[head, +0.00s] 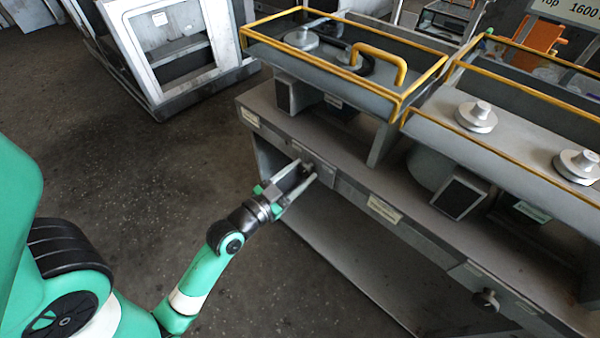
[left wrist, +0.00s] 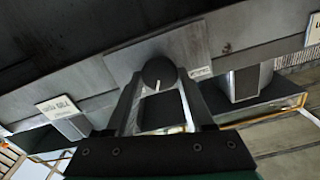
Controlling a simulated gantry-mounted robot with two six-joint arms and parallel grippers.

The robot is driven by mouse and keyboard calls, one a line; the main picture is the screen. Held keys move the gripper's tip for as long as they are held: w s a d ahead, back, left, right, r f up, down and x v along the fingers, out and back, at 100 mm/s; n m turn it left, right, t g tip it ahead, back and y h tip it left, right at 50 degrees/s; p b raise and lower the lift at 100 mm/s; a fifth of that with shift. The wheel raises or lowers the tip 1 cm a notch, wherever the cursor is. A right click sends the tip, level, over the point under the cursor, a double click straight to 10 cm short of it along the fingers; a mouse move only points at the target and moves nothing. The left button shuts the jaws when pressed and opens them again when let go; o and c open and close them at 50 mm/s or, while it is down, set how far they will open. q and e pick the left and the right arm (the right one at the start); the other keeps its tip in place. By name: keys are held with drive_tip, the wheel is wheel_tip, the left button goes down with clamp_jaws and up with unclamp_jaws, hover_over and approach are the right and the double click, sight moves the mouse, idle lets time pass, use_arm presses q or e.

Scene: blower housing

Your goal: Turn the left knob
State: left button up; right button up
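The left knob (left wrist: 159,70) is dark and round, with a short white line on its face pointing toward the gripper side of the picture. It sits on a grey plate on the bench front. My left gripper (left wrist: 158,76) faces it in the left wrist view, with one finger on each side of the knob and what look like narrow gaps between. In the head view the left gripper (head: 307,172) is at the bench's front panel, its fingers apart, and mostly hides the knob. Whether the fingers touch the knob is hard to tell. My right gripper is not in view.
A second knob (head: 486,300) sits farther right on the bench front (head: 425,240). A label plate (head: 384,209) lies between. Yellow-railed trays (head: 330,58) stand above the bench. The floor (head: 150,180) left of the bench is clear.

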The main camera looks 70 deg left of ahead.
use_arm(q)
clamp_jaws()
drive_tip(key=shift+r+p, duration=0.1)
drive_tip(key=shift+p, duration=0.25)
drive_tip(key=n+p, duration=0.2)
drive_tip(key=n, duration=0.1)
drive_tip(key=shift+r+n, duration=0.15)
drive_tip(key=shift+n, duration=0.15)
drive_tip(key=shift+a+f+n, duration=0.1)
drive_tip(key=shift+f+n, duration=0.1)
drive_tip(key=shift+n, duration=0.7)
drive_tip(key=o, duration=0.8)
unclamp_jaws()
